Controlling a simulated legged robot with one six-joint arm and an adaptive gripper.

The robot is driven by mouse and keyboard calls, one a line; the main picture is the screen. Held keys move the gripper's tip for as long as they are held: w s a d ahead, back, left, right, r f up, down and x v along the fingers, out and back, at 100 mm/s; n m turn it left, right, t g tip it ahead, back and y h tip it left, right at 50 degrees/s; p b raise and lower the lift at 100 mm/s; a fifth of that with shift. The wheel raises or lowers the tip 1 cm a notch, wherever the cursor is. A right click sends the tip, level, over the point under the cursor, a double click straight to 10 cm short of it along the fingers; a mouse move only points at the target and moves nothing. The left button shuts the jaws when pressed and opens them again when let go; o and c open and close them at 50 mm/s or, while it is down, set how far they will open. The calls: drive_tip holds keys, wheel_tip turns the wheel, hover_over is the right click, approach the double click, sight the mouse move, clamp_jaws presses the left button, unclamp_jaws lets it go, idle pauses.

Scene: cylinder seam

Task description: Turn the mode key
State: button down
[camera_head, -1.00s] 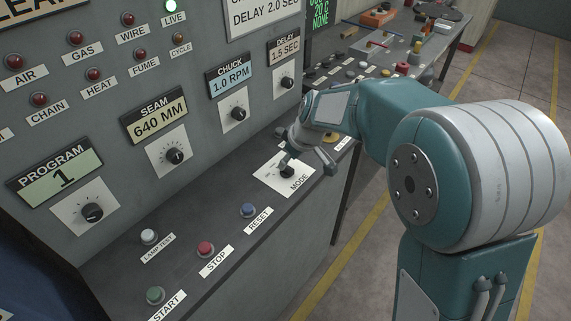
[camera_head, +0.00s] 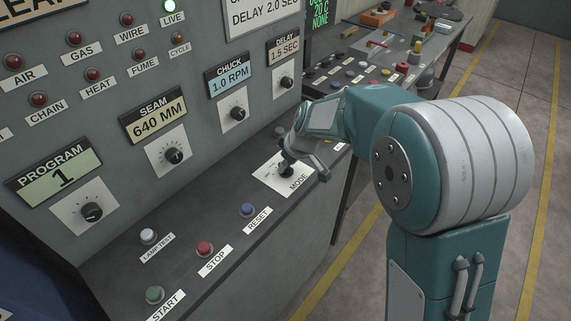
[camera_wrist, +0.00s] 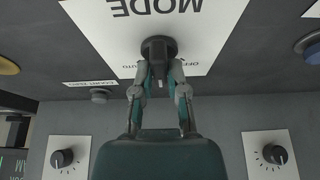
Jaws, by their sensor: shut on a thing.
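The black mode key (camera_head: 286,170) stands on its white MODE plate (camera_head: 267,175) at the right end of the sloped console. In the wrist view the mode key (camera_wrist: 158,46) has a round dark base, and its plate (camera_wrist: 215,30) shows upside down with OFF and AUTO marks. My gripper (camera_wrist: 158,82) is shut on the key, one finger on each side of its grip. In the head view my gripper (camera_head: 290,161) comes down on the key from above and partly hides it. The exact angle of the key is hard to read.
The reset button (camera_head: 248,210), stop button (camera_head: 205,248), start button (camera_head: 155,295) and lamp test button (camera_head: 149,236) sit on the same console to the left. The upright panel with the chuck knob (camera_head: 238,114) rises behind. A yellow-capped button (camera_wrist: 8,66) is near the wrist view's left edge.

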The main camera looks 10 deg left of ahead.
drive_tip(key=m+t+h, duration=0.1)
drive_tip(key=m, duration=0.3)
drive_tip(key=shift+s+f, duration=0.1)
drive_tip(key=shift+d+m+t+h, duration=0.1)
drive_tip(key=shift+m+t+h, duration=0.25)
drive_tip(key=shift+m, duration=0.8)
drive_tip(key=shift+m+t+h, duration=0.15)
drive_tip(key=shift+m+h, duration=0.3)
drive_tip(key=shift+m, duration=0.7)
drive_tip(key=shift+s+m, duration=0.1)
drive_tip(key=shift+m, duration=0.2)
drive_tip(key=c, duration=0.7)
unclamp_jaws()
drive_tip(key=shift+o, duration=0.2)
